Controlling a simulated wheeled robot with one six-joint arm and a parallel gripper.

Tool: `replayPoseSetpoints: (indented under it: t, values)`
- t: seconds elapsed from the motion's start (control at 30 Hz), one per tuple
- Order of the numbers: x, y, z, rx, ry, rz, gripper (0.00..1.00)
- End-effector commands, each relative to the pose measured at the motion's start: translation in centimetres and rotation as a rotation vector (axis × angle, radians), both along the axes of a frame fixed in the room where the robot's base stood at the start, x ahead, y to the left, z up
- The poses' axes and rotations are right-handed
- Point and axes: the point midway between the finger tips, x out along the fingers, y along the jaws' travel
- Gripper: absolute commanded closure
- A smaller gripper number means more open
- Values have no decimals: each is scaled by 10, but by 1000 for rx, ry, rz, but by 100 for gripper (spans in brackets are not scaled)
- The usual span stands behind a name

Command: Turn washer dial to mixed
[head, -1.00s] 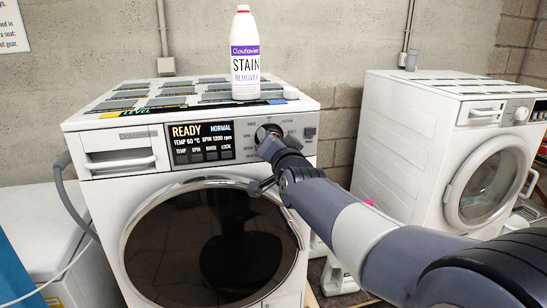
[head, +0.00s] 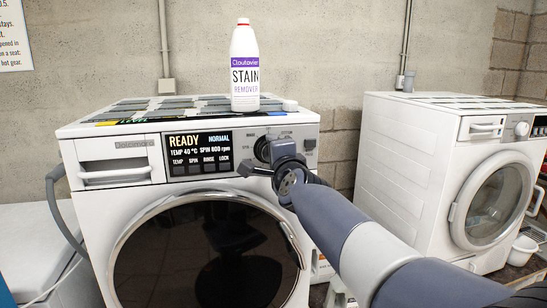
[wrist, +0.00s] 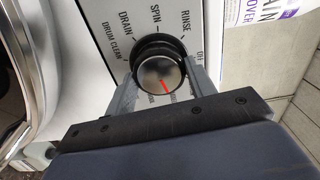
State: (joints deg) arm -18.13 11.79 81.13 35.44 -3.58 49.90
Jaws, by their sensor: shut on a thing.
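The washer dial (wrist: 158,72) is a round silver knob with a dark collar and a red pointer line. In the wrist view the line points down and slightly right, towards labels mostly covered by my gripper. My gripper (wrist: 162,78) is shut on the dial, one finger on each side. In the head view my gripper (head: 272,150) covers most of the dial. The front-left washer (head: 85,240) has a display (head: 199,151) reading READY, NORMAL, TEMP 40 °C, SPIN 800 rpm. Drum clean, drain, spin and rinse labels are readable around the dial; I cannot read "mixed".
A second washer (head: 415,150) stands to the right. My arm crosses the gap between them.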

Motion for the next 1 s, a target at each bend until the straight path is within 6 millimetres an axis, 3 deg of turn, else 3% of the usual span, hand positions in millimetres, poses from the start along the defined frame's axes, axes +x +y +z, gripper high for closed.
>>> replayPoseSetpoints:
  t: [0.67, 0.7, 1.0]
  values:
    - [0, 0, -1, 63, 19, 0, 71]
    - [0, 0, -1, 63, 19, 0, 47]
    - [0, 0, 0, 62, 19, 0, 26]
